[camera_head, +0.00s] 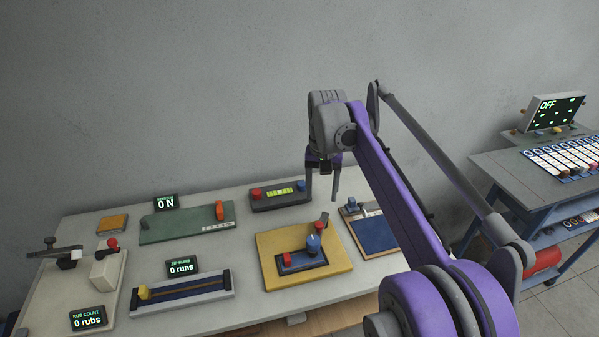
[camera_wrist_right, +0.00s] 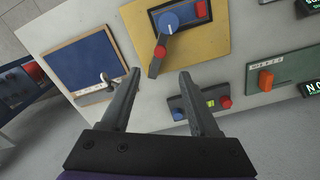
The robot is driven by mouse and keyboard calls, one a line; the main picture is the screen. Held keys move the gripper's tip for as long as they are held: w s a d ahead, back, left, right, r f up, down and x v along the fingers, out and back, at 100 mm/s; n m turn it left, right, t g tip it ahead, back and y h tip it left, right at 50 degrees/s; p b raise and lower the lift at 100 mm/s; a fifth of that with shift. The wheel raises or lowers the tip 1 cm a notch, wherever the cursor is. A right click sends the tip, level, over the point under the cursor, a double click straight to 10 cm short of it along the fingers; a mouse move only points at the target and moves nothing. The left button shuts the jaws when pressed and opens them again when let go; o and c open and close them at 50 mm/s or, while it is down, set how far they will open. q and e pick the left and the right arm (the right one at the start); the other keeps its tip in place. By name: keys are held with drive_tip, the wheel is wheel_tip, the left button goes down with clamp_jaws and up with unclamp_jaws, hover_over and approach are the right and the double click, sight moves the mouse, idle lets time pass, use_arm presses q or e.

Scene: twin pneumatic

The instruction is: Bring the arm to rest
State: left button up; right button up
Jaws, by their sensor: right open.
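My right arm (camera_head: 392,185) is purple and grey and reaches over the table from the lower right in the head view. My left gripper is not in view.
A table (camera_head: 215,312) holds a yellow board with a blue knob (camera_head: 335,264), a blue panel (camera_head: 375,235), a green board (camera_head: 185,226) and a slider unit (camera_head: 205,288). A second bench (camera_head: 500,178) with an OFF screen (camera_head: 555,110) stands right. A grey wall is behind.

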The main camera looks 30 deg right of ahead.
drive_tip(key=s+a+f+n+t, duration=0.2)
drive_tip(key=s+a+f+n, duration=0.1)
drive_tip(key=s+a+f, duration=0.4)
drive_tip(key=s+a+f+n+t, duration=0.3)
drive_tip(key=s+a+f, duration=0.5)
drive_tip(key=s, duration=0.5)
drive_tip(key=shift+s+a+f+n+t, duration=0.15)
drive_tip(key=shift+a+f+n+t, duration=0.15)
drive_tip(key=shift+a+n, duration=0.35)
